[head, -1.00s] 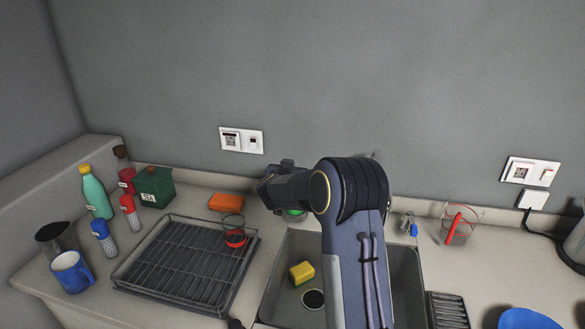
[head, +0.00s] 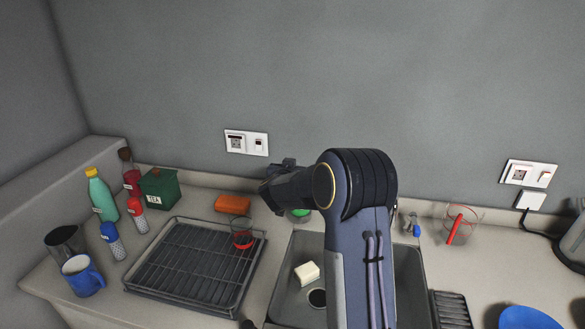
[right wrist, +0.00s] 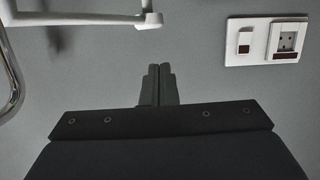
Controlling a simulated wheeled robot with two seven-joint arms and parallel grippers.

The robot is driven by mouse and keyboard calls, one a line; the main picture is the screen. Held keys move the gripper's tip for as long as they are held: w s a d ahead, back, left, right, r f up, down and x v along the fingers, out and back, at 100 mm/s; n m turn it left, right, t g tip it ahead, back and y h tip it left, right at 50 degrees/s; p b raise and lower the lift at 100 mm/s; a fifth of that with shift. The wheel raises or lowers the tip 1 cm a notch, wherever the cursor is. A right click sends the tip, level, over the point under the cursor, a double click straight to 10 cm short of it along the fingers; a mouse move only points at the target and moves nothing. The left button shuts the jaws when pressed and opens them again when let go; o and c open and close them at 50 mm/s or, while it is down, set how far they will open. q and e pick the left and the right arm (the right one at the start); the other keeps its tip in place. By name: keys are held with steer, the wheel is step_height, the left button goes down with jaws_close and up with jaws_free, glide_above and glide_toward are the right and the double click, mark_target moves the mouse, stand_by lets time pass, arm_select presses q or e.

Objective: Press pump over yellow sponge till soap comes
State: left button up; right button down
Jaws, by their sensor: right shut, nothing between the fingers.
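The sponge (head: 307,273) lies in the sink basin beside the drain and looks white on top. A green object (head: 300,213), mostly hidden behind my right arm, stands at the back of the sink; it may be the pump bottle. In the right wrist view a white spout-like bar (right wrist: 90,20), possibly the pump's, runs in from the upper left. My right gripper (right wrist: 157,72) is shut and empty, below and right of the bar's tip. In the head view its hand is over the sink's back edge. My left gripper is not in view.
A drying rack (head: 195,265) with a red-based glass (head: 242,238) stands left of the sink (head: 408,270). An orange sponge (head: 233,203) lies behind the rack. A measuring jug (head: 461,225) is on the right counter. A chrome tube (right wrist: 10,80) shows in the wrist view.

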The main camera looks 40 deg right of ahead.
steer(key=v, duration=0.6)
steer(key=shift+s+b, duration=0.4)
steer(key=shift+s, duration=0.2)
steer(key=shift+r, duration=0.2)
